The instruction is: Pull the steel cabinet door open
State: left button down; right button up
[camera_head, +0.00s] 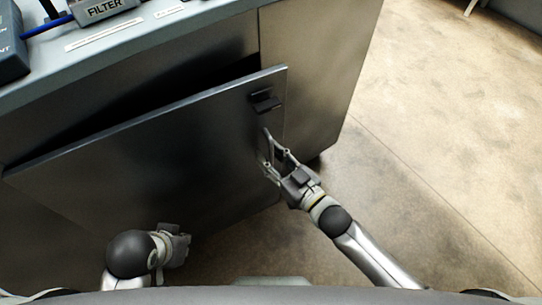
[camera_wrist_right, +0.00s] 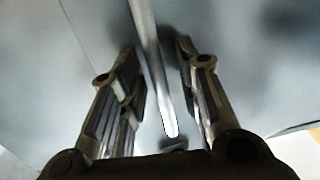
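The steel cabinet door (camera_head: 160,150) stands partly open in the head view, with a dark gap along its top edge. A black latch or handle (camera_head: 266,100) is near its upper right corner. My right gripper (camera_head: 275,147) is at the right part of the door, below the black fitting. In the right wrist view, my right gripper's fingers (camera_wrist_right: 158,75) are apart, with a pale metal bar or edge (camera_wrist_right: 152,60) between them and visible gaps on both sides. I cannot tell whether it is the door's edge or a handle. My left gripper (camera_head: 178,240) is low in front of the door; its fingers are unclear.
The cabinet's fixed steel panel (camera_head: 310,70) is right of the door. The worktop (camera_head: 130,40) above carries a box labelled FILTER (camera_head: 103,9) and a blue cable. Bare concrete floor (camera_head: 450,110) lies open on the right.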

grip_shut()
dwell(0.4)
